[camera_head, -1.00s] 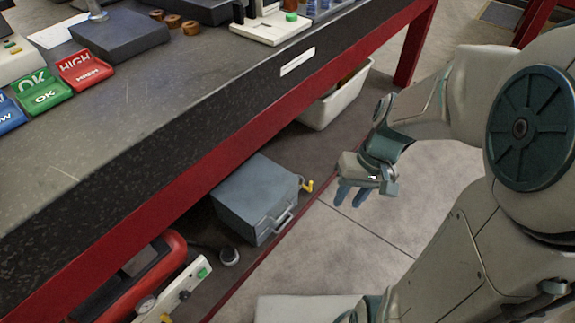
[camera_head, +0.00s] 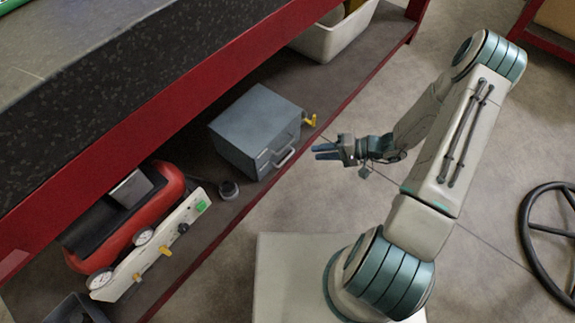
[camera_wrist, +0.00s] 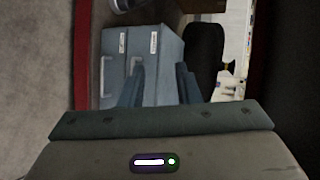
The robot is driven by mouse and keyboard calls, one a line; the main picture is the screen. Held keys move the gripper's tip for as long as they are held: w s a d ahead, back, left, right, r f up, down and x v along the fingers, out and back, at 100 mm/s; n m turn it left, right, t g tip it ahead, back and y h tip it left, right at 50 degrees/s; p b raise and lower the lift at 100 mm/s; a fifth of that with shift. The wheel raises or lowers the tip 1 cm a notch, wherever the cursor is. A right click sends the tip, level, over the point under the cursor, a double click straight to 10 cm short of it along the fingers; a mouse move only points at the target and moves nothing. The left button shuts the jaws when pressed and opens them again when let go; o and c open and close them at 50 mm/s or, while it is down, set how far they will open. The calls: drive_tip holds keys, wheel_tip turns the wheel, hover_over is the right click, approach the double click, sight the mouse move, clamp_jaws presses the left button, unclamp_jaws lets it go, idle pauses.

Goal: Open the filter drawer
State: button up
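A grey-blue metal box (camera_head: 255,118) stands on the low shelf under the bench. The filter drawer front (camera_head: 279,150), with its label and a pale bar handle (camera_head: 285,158), faces the open floor side. My gripper (camera_head: 315,151) is just right of the handle in the head view, apart from it, with its fingers pointing toward the box. In the wrist view the box (camera_wrist: 165,50) lies beyond my two spread fingers, and the handle (camera_wrist: 103,76) shows left of the left finger. My gripper is open with nothing between its fingers. The drawer looks closed.
A yellow lever valve (camera_head: 309,120) sticks out at the box's right. A white bin (camera_head: 335,38) is behind. The red shelf edge (camera_head: 345,97) runs in front.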

wheel_tip(320, 180, down, 19)
drive_tip(key=m+t+h+b, duration=0.1)
drive_tip(key=m+t+b, duration=0.2)
drive_tip(key=m+t, duration=0.4)
drive_tip(key=w+a+f+n+t+b, duration=0.1)
drive_tip(key=w+a+b, duration=0.3)
drive_tip(key=w+a, duration=0.4)
drive_tip(key=a+f, duration=0.1)
drive_tip(key=a, duration=0.1)
drive_tip(key=shift+w+a+f+b, duration=0.3)
drive_tip(key=shift+w+a+b, duration=0.05)
drive_tip(key=shift+w, duration=0.05)
clamp_jaws()
